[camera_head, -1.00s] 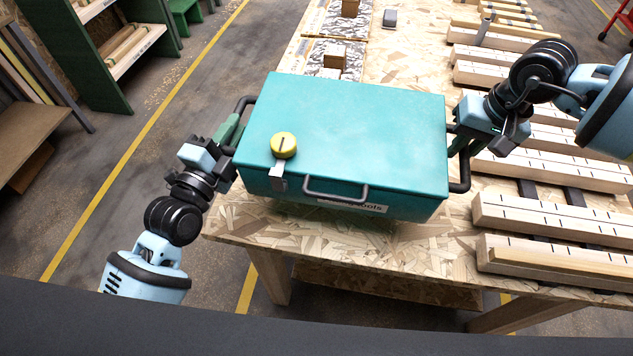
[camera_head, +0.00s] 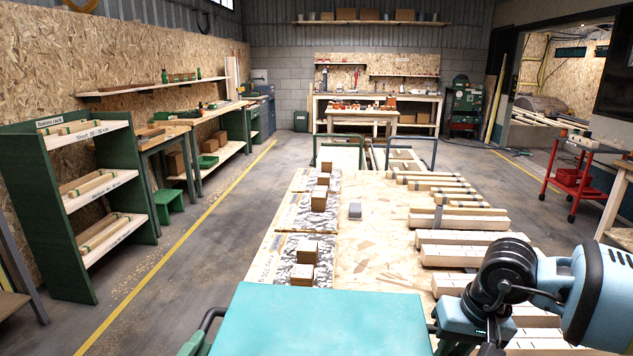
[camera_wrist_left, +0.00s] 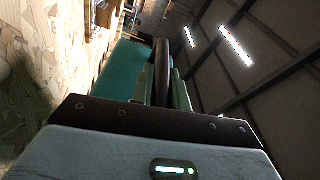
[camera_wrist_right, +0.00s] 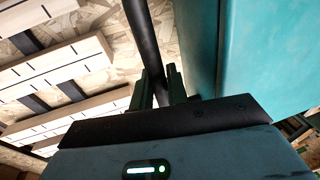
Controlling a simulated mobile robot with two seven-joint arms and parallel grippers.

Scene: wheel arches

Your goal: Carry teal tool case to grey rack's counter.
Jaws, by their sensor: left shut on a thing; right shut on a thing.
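The teal tool case (camera_head: 320,325) is at the bottom of the head view, over the near end of the chipboard table. Only its lid shows there; its front is out of frame. My left gripper (camera_head: 194,344) is shut on the dark side handle at the case's left; the handle also runs between its fingers in the left wrist view (camera_wrist_left: 163,88). My right gripper (camera_wrist_right: 158,88) is shut on the right side handle, close against the case (camera_wrist_right: 270,50). I cannot tell whether the case touches the table. I cannot identify the grey rack with certainty.
The chipboard table (camera_head: 375,245) bears wood blocks on foil sheets (camera_head: 308,212) at left and slotted beams (camera_head: 465,240) at right. A green shelf (camera_head: 140,190) stands left. A clear floor aisle (camera_head: 215,240) with a yellow line runs between. A red cart (camera_head: 572,178) is at right.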

